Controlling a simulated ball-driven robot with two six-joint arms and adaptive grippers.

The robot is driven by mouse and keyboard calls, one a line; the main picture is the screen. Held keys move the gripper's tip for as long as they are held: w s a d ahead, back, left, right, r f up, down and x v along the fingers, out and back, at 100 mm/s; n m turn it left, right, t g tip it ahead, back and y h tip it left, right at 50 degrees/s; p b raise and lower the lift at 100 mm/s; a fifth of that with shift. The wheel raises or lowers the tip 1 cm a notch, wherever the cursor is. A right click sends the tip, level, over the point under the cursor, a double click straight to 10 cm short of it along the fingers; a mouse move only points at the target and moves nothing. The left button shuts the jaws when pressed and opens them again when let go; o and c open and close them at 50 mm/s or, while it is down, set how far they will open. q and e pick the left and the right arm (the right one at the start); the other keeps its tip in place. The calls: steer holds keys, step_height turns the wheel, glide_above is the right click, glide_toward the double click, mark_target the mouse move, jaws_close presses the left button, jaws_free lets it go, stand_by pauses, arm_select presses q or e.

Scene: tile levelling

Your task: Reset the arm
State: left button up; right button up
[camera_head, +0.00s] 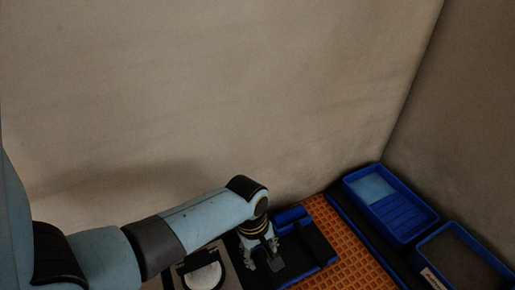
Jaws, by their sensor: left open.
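My left arm comes in from the left, low in the head view. My left gripper (263,262) points down at the lower middle, its fingers apart and nothing seen between them. It is beside a blue-edged dark holder (309,241) and a round white disc in a dark frame (203,276). Whether it touches either cannot be told. My right gripper is not in view.
An orange grid mat (346,252) lies right of the holder. A blue tray (417,214) with a light blue piece (371,189) stands at the right, with a second blue tray (485,254) nearer. Bare walls close off the back and right.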

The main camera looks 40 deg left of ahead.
arm_select(q)
step_height(320, 180, up, 9)
steer(key=shift+s+a, duration=0.4)
steer(key=shift+a, duration=0.05)
steer(key=shift+f, duration=0.1)
